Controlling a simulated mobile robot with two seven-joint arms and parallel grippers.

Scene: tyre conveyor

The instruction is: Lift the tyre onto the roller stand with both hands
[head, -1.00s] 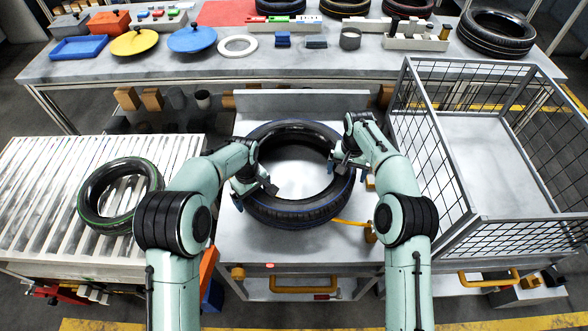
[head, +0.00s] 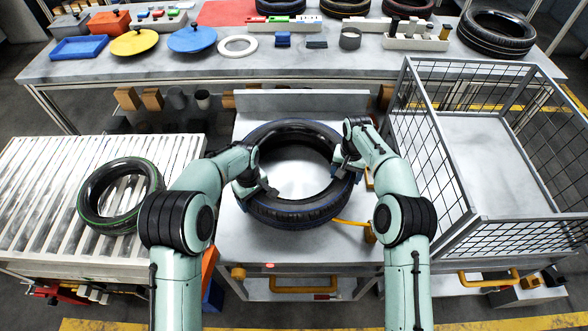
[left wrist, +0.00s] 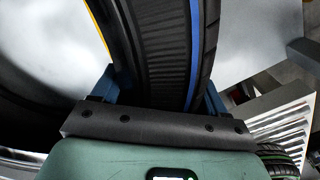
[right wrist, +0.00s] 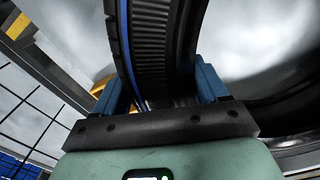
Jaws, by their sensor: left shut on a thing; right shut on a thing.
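The black tyre with a blue stripe (head: 298,212) lies flat over a white worktop (head: 260,250) in the middle of the head view. I cannot tell if a small gap is under it. My left gripper (head: 256,186) is shut on the tyre's left wall; the left wrist view shows its blue fingers on both sides of the wall (left wrist: 160,60). My right gripper (head: 346,163) is shut on the right wall, which the right wrist view also shows between its fingers (right wrist: 155,50). A stand with pale rollers (head: 40,190) is at the left.
A smaller green-striped tyre (head: 88,190) lies on the rollers' right part. A wire-mesh cage (head: 450,150) stands close on the right. A back table (head: 120,75) holds trays, lids and several tyres. A low white ledge (head: 300,102) stands behind the blue-striped tyre.

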